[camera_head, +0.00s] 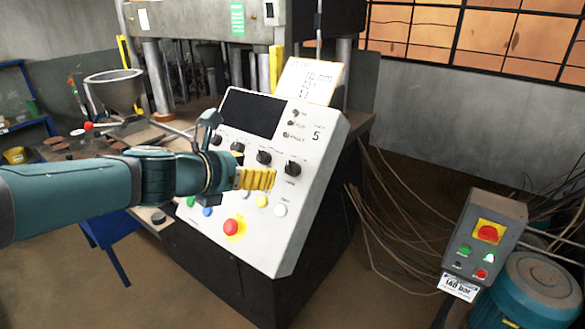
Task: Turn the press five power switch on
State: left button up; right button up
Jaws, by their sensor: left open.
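The press five control panel (312,185) is a white sloped console with a dark screen and the number 5 at its upper right. A row of black rotary knobs crosses it below the screen; the rightmost knob (293,168) is in clear view, with another knob (264,157) to its left. Their labels are too small to read, so I cannot tell which is the power switch. My left gripper (254,177) is open in front of the panel, its yellow finger pads just below these knobs. It hides part of the panel. I cannot tell whether it touches. My right gripper is not in view.
A red stop button (231,227) on a yellow base and several coloured buttons sit lower on the panel. A paper sheet (309,80) stands above it. A grey switch box (488,240) with a red and yellow switch stands at right, beside a blue motor (540,290) and loose cables.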

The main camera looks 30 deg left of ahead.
aim_at(287, 167)
pick_arm(q)
jog(key=b+x, duration=0.3)
jog(key=x, duration=0.8)
jog(key=shift+s+f+b, duration=0.15)
jog(key=shift+b, duration=0.15)
jog(key=shift+w+f, duration=0.1)
jog(key=shift+w, duration=0.4)
jog(key=shift+s, duration=0.1)
grip_shut()
